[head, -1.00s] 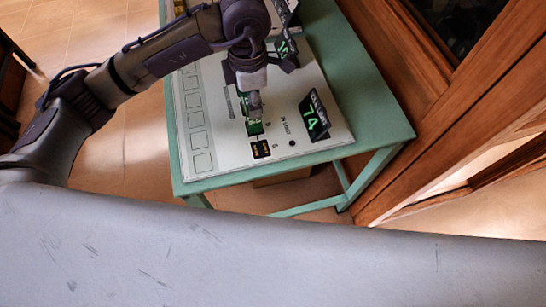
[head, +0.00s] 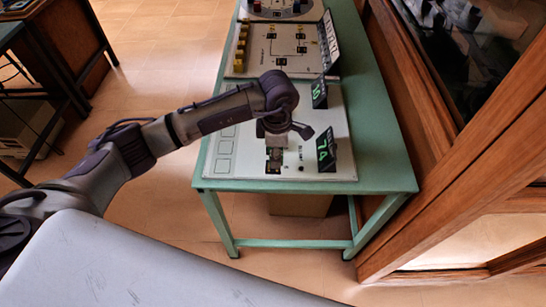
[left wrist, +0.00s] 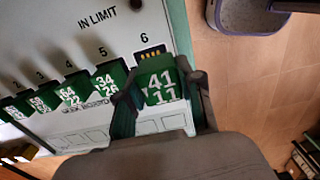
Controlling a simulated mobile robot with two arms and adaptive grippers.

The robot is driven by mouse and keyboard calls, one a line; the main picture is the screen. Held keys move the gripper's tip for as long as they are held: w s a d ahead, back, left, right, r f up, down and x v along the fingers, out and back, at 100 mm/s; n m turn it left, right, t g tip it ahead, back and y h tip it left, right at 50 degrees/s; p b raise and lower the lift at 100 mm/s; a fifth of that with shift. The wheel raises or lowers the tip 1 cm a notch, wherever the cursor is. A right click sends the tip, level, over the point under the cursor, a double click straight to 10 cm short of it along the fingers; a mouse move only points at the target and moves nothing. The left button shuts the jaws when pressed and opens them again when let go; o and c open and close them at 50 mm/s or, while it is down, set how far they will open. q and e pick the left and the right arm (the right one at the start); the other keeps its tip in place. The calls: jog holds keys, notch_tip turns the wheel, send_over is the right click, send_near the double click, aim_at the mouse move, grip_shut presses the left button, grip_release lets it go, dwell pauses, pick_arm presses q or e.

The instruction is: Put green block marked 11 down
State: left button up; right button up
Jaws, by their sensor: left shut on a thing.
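The green block marked 41 over 11 (left wrist: 160,85) is between the two fingers of my left gripper (left wrist: 163,98) in the left wrist view. The gripper is shut on it. The block is over slot 6 (left wrist: 150,53) of the white panel (left wrist: 85,45), with gold contacts showing just beyond its top edge. I cannot tell whether it touches the panel. In the head view my left gripper (head: 274,160) is above the panel's front part (head: 220,160) and mostly hides the block. My right gripper is not in view.
Other green blocks, among them one marked 34 over 26 (left wrist: 107,82), stand in a row beside slot 6. A dark display reading 74 (head: 326,150) stands at the right of the panel. The green table (head: 385,170) has a wooden cabinet frame (head: 425,110) close on its right.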

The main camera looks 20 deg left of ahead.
pick_arm(q)
jog(key=shift+w+a+f, duration=0.6)
jog(key=shift+a+f, duration=0.05)
jog(key=shift+f, duration=0.25)
notch_tip(320, 180, down, 3)
jog(key=shift+f+p, duration=0.15)
jog(key=shift+p, duration=0.55)
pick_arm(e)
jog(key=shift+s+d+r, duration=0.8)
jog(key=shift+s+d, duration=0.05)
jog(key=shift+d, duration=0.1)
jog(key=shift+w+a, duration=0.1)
pick_arm(q)
jog(key=shift+f, duration=0.15)
jog(key=o, duration=1.1)
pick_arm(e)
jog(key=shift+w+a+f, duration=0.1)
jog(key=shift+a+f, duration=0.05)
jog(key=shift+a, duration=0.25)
